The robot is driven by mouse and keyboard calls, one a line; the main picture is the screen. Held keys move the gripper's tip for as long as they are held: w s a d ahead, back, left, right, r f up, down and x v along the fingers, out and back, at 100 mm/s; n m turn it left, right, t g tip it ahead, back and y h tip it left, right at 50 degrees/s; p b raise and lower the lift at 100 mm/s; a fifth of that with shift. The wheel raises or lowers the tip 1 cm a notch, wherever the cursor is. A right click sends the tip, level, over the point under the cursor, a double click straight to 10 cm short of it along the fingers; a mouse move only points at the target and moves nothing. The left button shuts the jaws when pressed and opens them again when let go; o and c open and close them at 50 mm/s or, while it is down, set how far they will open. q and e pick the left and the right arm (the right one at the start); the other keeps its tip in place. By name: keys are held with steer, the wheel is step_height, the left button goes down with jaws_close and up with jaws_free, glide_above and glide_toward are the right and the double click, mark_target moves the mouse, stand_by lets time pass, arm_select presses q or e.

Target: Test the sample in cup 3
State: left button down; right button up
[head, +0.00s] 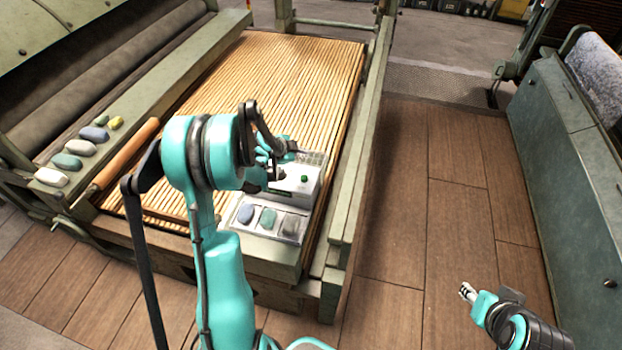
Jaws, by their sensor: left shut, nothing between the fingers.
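A pale tray (246,224) with three compartments sits at the front end of the slatted bed. Its left compartment holds a blue-grey lump (246,213), its middle one a green lump (268,218), and its right one looks pale grey (291,224). I cannot read any cup numbers. Behind it stands a whitish box (297,190) with a green button (304,178). My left gripper (287,153) is shut and empty over the back of this box; my arm hides part of it. My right gripper (466,292) is low over the floor, far from the tray; its finger gap is unclear.
Several coloured stones (80,147) lie along the left beam, beside an orange-brown roller (128,152). The slatted bed (280,75) fills the middle. A green cabinet (570,150) stands at the right. The plank floor (440,190) between is clear.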

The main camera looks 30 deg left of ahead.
mark_target(303, 178)
arm_select(q)
steer(key=shift+f, duration=0.1)
step_height(303, 178, down, 8)
steer(key=b, duration=0.6)
steer(key=shift+f, duration=0.35)
steer(key=shift+b, duration=0.3)
stand_by(0.9)
steer(key=shift+f+b, duration=0.4)
steer(key=shift+f+b, duration=0.5)
stand_by(0.6)
steer(key=shift+r+p, duration=0.6)
steer(key=shift+r, duration=0.4)
